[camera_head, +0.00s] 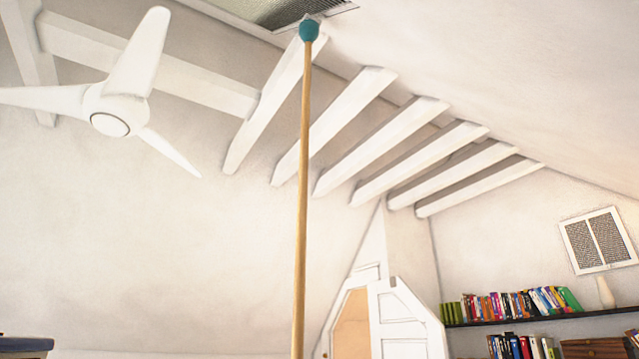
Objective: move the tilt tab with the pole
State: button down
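A long wooden pole (302,190) stands nearly upright in the middle of the head view, running from the bottom edge to near the top. Its teal rounded tip (309,30) is at the lower edge of a grey slatted panel (290,8) set in the sloped ceiling. A tiny piece shows just above the tip, but I cannot tell whether it is the tilt tab or whether the tip touches it. The panel is cut off by the top of the picture. My gripper and the pole's lower end are out of view.
A white ceiling fan (112,108) hangs left of the pole. Several white beams (375,140) run behind and right of it. A bookshelf (540,318), a wall panel (598,240) and a partly open white door (405,325) are at the lower right.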

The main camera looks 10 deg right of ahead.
jog(key=shift+f+b, duration=0.45)
jog(key=shift+b, duration=0.2)
dwell(0.4)
jog(key=shift+f+b, duration=1.05)
jog(key=shift+f, duration=0.3)
jog(key=shift+f+b, duration=2.5)
jog(key=shift+f, duration=0.35)
